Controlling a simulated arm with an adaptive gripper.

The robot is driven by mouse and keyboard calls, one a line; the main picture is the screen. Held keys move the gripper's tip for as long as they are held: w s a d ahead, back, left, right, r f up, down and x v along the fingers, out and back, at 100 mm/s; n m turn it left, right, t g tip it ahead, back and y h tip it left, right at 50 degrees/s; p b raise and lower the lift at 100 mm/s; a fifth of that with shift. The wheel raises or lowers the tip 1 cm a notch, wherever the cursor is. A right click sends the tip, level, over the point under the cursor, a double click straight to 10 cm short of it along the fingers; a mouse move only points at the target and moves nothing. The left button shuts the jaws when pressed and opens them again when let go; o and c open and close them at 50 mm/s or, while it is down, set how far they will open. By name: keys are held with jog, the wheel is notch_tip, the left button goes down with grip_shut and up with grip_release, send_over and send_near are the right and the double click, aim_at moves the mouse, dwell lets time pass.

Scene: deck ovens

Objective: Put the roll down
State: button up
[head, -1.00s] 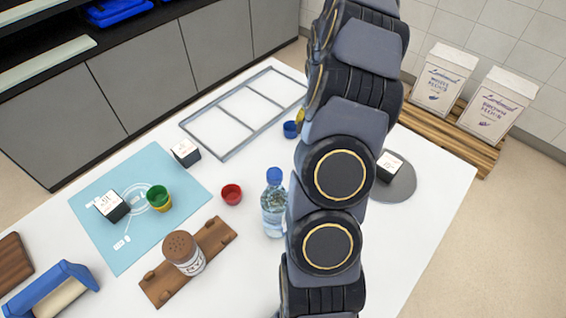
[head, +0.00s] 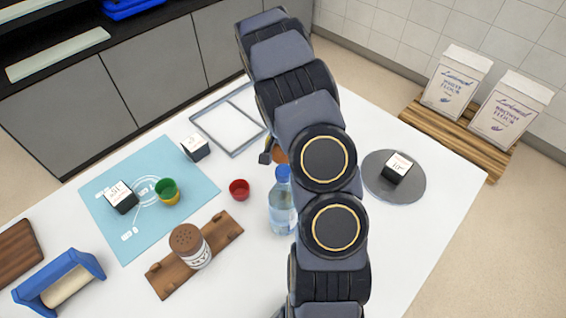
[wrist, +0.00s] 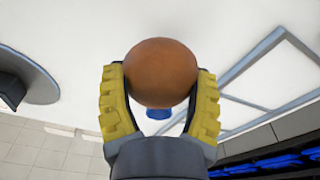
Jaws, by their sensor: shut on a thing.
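The roll (wrist: 161,73) is a smooth, brown, rounded piece in the wrist view. My gripper (wrist: 160,90) is shut on it, with one yellow ribbed finger on each side. In the head view only a small brown part of the roll (head: 281,156) shows beside my arm, which hides most of my gripper (head: 270,150). The roll is over the white table (head: 335,105); its height above the top is hard to tell.
A grey wire frame (head: 205,137) lies left of my gripper. A round grey plate (head: 410,190) with a black-and-white cube (head: 397,167) is at right. A water bottle (head: 282,205), red cup (head: 239,189), blue mat (head: 110,220) and shaker (head: 190,247) stand nearer. Free table lies beyond my arm.

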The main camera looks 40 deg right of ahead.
jog(key=shift+f, duration=2.7)
jog(key=shift+f, duration=0.1)
jog(key=o, duration=1)
